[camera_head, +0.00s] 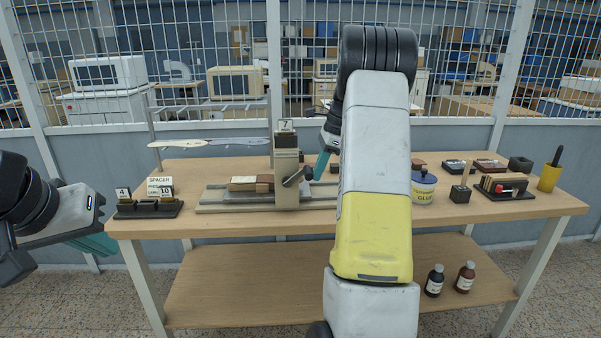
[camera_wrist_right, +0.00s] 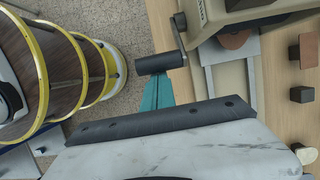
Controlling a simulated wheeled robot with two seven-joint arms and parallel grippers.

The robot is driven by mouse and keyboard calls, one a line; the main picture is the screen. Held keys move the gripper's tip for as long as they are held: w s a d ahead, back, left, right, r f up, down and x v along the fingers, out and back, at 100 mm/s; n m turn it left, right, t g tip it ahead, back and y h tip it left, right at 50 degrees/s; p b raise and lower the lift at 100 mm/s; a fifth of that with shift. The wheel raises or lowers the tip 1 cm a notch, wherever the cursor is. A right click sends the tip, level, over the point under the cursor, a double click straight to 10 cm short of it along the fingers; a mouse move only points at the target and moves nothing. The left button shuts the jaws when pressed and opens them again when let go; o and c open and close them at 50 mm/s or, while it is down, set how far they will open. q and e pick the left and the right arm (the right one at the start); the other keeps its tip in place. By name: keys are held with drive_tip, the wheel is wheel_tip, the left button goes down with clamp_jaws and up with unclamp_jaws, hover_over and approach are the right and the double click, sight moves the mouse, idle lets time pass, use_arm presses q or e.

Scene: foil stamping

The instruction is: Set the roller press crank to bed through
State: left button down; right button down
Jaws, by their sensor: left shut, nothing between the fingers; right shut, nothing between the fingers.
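The roller press (camera_head: 287,155) stands mid-table, a beige column with a "7" tag over a long flat bed (camera_head: 225,203). A brown and cream block (camera_head: 250,184) lies on the bed left of the column. The dark crank (camera_head: 297,178) is on the column's near side, angled up to the right. In the right wrist view its black cylindrical handle (camera_wrist_right: 160,63) is at the tips of my right gripper (camera_wrist_right: 156,82). I cannot tell whether they touch. My right gripper (camera_head: 322,165) is shut and empty. My left gripper (camera_head: 96,244) is shut and empty, off the table's left end.
A spacer rack (camera_head: 150,208) stands at the left. A glue pot (camera_head: 423,187), a stamp block (camera_head: 460,193), small trays and a yellow cup (camera_head: 549,177) stand at the right. Two bottles (camera_head: 434,281) are on the lower shelf. My right arm hides part of the table.

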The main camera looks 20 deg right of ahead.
drive_tip(key=shift+w+a+r+h, duration=0.2)
drive_tip(key=shift+a+r+h, duration=0.45)
drive_tip(key=shift+r, duration=0.2)
